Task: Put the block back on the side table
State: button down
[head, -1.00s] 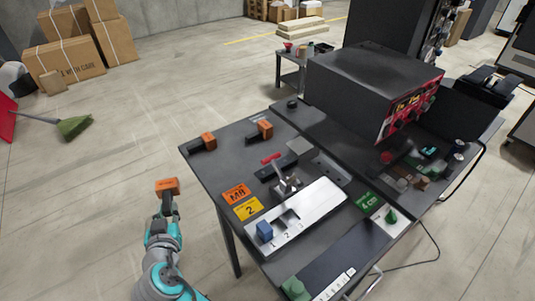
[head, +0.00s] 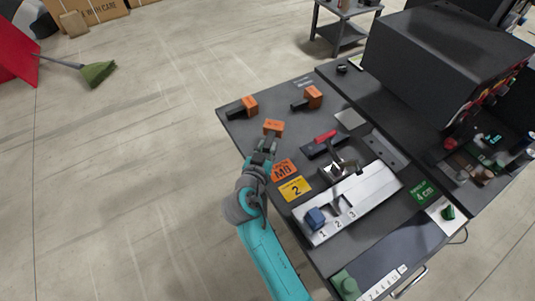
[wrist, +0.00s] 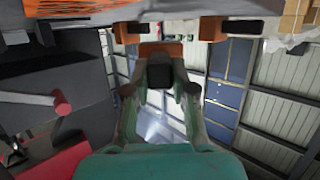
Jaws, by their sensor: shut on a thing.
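My gripper (head: 269,143) is shut on an orange-ended piece (head: 273,128) with a dark part between the fingers. In the head view it appears by the left edge of the workbench; its height is unclear. In the wrist view the fingers (wrist: 160,90) close around the black part, with orange behind it. A blue block (head: 315,217) sits at the left end of a white numbered fixture (head: 380,185), near the "1". A grey side table (head: 342,32) stands on the floor beyond the bench, its top partly cut off.
Two more orange-ended black pieces (head: 249,105) (head: 313,96) lie at the workbench's far left. Near my gripper are an orange M8 label (head: 284,170) and a yellow "2" label (head: 295,188). A large dark box (head: 440,60) stands at the right.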

jog(key=shift+a+f, duration=0.1)
jog(key=shift+f, duration=1.6)
jog(key=shift+f, duration=0.1)
jog(key=c, duration=1)
grip_release()
jog(key=shift+f, duration=0.1)
jog(key=shift+o, duration=0.2)
jog(key=shift+s, duration=0.2)
jog(key=v, duration=1.1)
jog(key=shift+s+r, duration=0.3)
jog(key=shift+s, duration=0.05)
